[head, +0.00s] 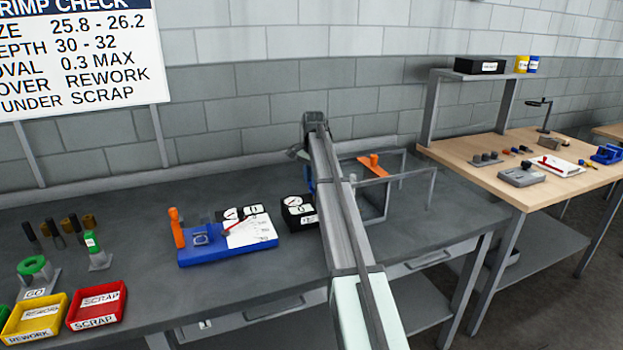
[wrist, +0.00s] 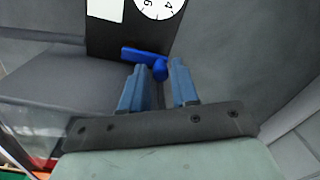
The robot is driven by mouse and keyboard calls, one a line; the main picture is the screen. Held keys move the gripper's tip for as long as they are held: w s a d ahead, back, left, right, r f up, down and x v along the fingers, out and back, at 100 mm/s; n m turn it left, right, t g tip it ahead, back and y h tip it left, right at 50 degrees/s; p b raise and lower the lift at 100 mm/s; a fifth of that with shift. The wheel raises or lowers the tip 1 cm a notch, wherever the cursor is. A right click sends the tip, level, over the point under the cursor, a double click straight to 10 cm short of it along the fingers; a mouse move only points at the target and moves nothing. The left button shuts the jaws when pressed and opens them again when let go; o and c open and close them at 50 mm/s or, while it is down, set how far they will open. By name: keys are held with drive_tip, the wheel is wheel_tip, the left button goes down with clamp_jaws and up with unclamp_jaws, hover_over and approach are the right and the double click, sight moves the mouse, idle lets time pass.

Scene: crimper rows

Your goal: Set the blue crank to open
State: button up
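The blue crank (wrist: 146,54) shows in the wrist view on the front of a black box (wrist: 106,36) that carries a white dial (wrist: 158,5). Its bar points left from a round hub on the right. My gripper (wrist: 157,68) has its two blue-grey fingers apart, with the hub at the gap between their tips. I cannot tell whether they touch it. In the head view my arm hides the gripper and most of what lies behind it. A bit of blue (head: 309,180) shows beside the arm there, too small to identify.
On the grey bench stand a blue tray (head: 262,246), a black gauge box (head: 298,212), a red bin (head: 97,304) and a yellow bin (head: 36,318). A grey frame (head: 433,190) with an orange-handled part (head: 373,165) stands right of my arm. A wooden bench (head: 545,185) is further right.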

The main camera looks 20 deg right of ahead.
drive_tip(key=shift+c, duration=0.2)
clamp_jaws()
